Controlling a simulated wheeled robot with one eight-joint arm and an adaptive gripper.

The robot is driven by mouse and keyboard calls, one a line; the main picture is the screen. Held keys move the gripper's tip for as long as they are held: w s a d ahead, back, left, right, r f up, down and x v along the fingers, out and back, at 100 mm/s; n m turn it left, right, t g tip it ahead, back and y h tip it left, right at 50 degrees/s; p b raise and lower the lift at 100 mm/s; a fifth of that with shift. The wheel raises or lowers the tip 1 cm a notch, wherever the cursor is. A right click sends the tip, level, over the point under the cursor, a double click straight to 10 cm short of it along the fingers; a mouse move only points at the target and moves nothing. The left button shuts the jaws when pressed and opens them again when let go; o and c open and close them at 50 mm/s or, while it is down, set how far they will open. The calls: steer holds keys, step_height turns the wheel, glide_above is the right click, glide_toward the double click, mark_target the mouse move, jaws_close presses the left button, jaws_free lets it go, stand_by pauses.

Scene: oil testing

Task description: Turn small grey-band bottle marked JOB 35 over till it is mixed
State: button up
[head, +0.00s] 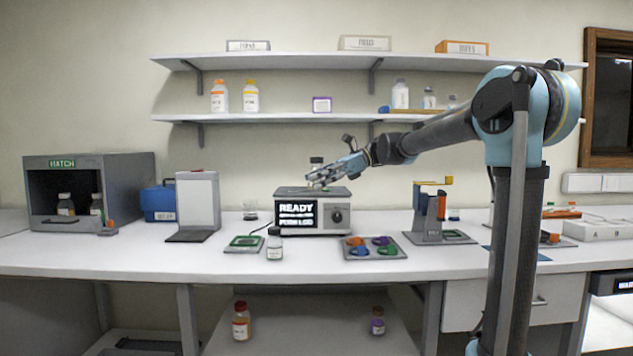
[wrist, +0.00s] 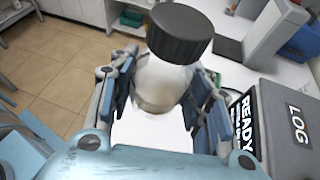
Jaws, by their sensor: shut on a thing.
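My gripper (head: 325,174) is shut on a small pale bottle (wrist: 163,82) with a black ribbed cap (wrist: 180,32). The two fingers (wrist: 160,100) press on its sides in the wrist view, and the cap sticks out past them. In the head view the dark cap (head: 316,160) is uppermost, so the bottle looks roughly upright, held in the air above the grey READY machine (head: 313,212). Its body is mostly hidden by the fingers there. No band colour or job marking can be read on it.
Another dark-capped bottle (head: 275,245) stands on the bench beside a green pad (head: 244,243). A tray with coloured pads (head: 374,248) and an orange-topped stand (head: 430,215) are to the right. A grey HATCH box (head: 88,190) holds bottles at left. Shelves are above.

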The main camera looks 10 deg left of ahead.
steer(key=shift+n, duration=0.3)
steer(key=shift+n+t+y, duration=0.3)
steer(key=shift+n+t, duration=0.5)
steer(key=shift+t, duration=0.1)
steer(key=n+t+y, duration=0.1)
steer(key=n, duration=0.1)
steer(key=shift+n, duration=0.3)
steer(key=n+t+y, duration=0.1)
steer(key=n, duration=0.1)
steer(key=n+t+y, duration=0.1)
steer(key=n, duration=0.2)
steer(key=shift+y, duration=0.3)
steer(key=shift+n, duration=0.3)
